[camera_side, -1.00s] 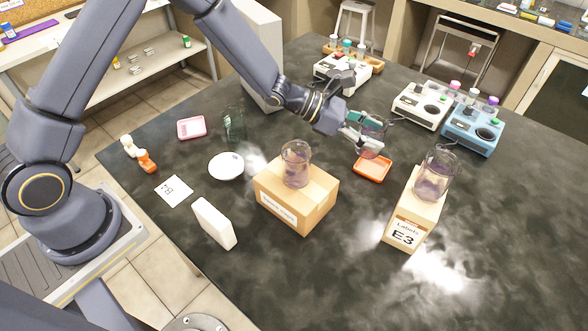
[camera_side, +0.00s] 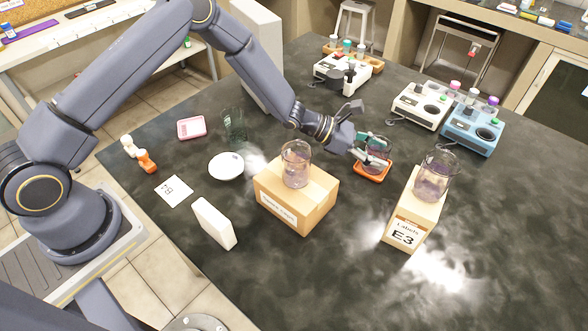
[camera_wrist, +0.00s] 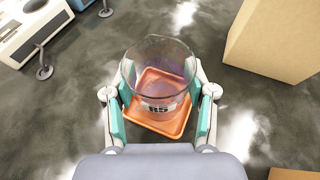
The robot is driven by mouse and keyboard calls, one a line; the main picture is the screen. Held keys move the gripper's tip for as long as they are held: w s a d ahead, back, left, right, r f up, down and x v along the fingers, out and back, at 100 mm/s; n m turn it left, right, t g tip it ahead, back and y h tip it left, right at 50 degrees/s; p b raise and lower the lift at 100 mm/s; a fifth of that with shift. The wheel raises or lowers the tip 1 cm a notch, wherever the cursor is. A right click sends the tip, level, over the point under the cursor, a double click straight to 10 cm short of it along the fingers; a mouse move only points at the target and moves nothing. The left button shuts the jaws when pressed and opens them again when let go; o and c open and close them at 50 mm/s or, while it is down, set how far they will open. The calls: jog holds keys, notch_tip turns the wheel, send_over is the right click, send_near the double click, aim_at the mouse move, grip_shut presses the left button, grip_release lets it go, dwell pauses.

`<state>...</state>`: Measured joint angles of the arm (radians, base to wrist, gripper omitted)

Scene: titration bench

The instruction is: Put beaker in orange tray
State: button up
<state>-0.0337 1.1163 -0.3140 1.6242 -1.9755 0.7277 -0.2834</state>
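A clear glass beaker (camera_side: 378,152) is between the fingers of my gripper (camera_side: 373,150). In the wrist view the beaker (camera_wrist: 158,75) stands upright with a dark label near its base, and the teal finger pads of my gripper (camera_wrist: 160,117) press on both its sides. The orange tray (camera_side: 371,174) is directly under the beaker; it also shows in the wrist view (camera_wrist: 152,126) through and around the glass. The beaker's base is at or just above the tray; I cannot tell if it touches.
A cardboard box (camera_side: 297,208) carrying another beaker (camera_side: 296,165) stands to the left. A box marked E3 (camera_side: 409,222) with a beaker (camera_side: 435,178) on it stands to the right. Stirrer devices (camera_side: 472,132) are behind. The bench between the tray and the E3 box is clear.

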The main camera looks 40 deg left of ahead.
jog(key=o, duration=0.4)
jog(key=shift+o, duration=0.2)
jog(key=shift+r, duration=0.2)
jog(key=v, duration=1.2)
